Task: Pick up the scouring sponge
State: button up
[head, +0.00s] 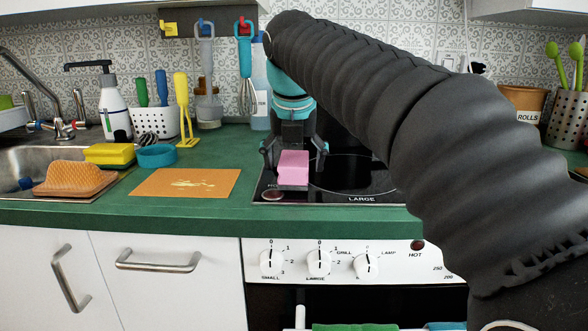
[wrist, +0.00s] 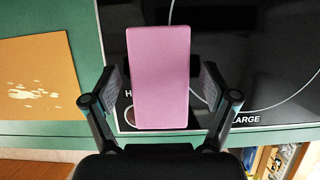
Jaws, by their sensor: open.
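A pink, sponge-like block (head: 293,166) with a dark grey underside lies at the front left of the black hob. I take it to be the scouring sponge. In the wrist view the pink block (wrist: 160,75) is upright in the picture, between the two fingers of my gripper (wrist: 161,88). The gripper is open, with one finger on each side and a visible gap on both sides of the block. In the head view my gripper (head: 295,150) points down over the block. Its contact with the hob is partly hidden.
An orange board (head: 185,183) lies left of the hob (head: 345,175). A yellow sponge (head: 109,155), a blue ring-shaped dish (head: 157,155) and an orange-brown ridged item (head: 75,178) sit near the sink. A yellow utensil (head: 183,105) stands behind. Green counter (head: 225,150) is clear between.

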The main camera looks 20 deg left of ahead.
jog(key=shift+f, duration=0.25)
dwell(0.3)
jog(key=c, duration=1)
